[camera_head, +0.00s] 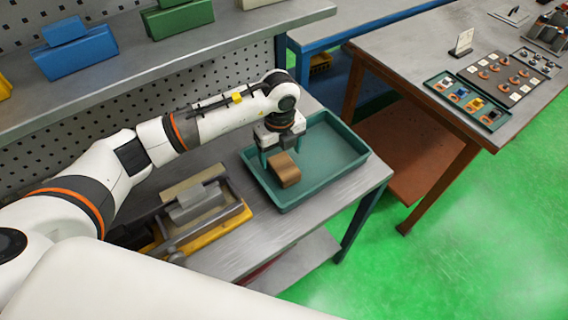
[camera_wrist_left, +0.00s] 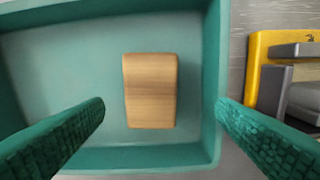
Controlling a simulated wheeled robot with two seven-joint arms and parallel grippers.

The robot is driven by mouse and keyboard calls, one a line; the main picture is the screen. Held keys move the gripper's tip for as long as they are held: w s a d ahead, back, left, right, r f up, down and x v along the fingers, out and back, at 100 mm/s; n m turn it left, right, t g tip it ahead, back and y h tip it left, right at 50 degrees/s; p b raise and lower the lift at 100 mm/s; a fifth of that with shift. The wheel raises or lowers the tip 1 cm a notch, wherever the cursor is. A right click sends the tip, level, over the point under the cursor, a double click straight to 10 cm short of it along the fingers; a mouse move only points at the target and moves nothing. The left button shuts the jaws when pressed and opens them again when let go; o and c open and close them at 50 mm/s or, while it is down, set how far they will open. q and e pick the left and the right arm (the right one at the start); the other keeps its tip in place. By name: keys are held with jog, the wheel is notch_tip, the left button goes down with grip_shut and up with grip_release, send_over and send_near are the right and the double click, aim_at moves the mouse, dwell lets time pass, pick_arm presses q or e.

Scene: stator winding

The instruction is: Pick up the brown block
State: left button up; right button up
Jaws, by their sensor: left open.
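The brown block (camera_head: 285,169) lies in the green tray (camera_head: 337,160), towards the tray's near left side. In the left wrist view the block (camera_wrist_left: 150,90) shows wood grain and sits between and ahead of my two green fingers. My left gripper (camera_head: 282,158) is over the left part of the tray, close above the block. Its fingers are wide apart, with clear gaps to the block on both sides in the left wrist view (camera_wrist_left: 160,125). It holds nothing. In the head view the gripper partly hides the far left of the tray. My right gripper is out of view.
A yellow and grey fixture (camera_head: 200,212) stands on the bench left of the tray. A shelf (camera_head: 160,70) with blue and green boxes runs above the bench at the back. Another table (camera_head: 430,50) with parts trays stands at the right.

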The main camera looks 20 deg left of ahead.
aim_at(284, 165)
pick_arm(q)
jog(key=shift+f, duration=0.55)
jog(key=shift+w+f, duration=0.15)
jog(key=shift+f, duration=0.2)
jog(key=f, duration=0.1)
jog(key=f+p, duration=0.2)
jog(key=f, duration=0.1)
jog(key=shift+w+d+f, duration=0.1)
jog(key=shift+w+d, duration=0.1)
jog(key=shift+d, duration=0.15)
jog(key=shift+f, duration=0.55)
jog(key=c, duration=0.9)
jog(key=shift+c, duration=1.2)
jog(key=shift+w, duration=0.1)
jog(key=shift+c, duration=0.2)
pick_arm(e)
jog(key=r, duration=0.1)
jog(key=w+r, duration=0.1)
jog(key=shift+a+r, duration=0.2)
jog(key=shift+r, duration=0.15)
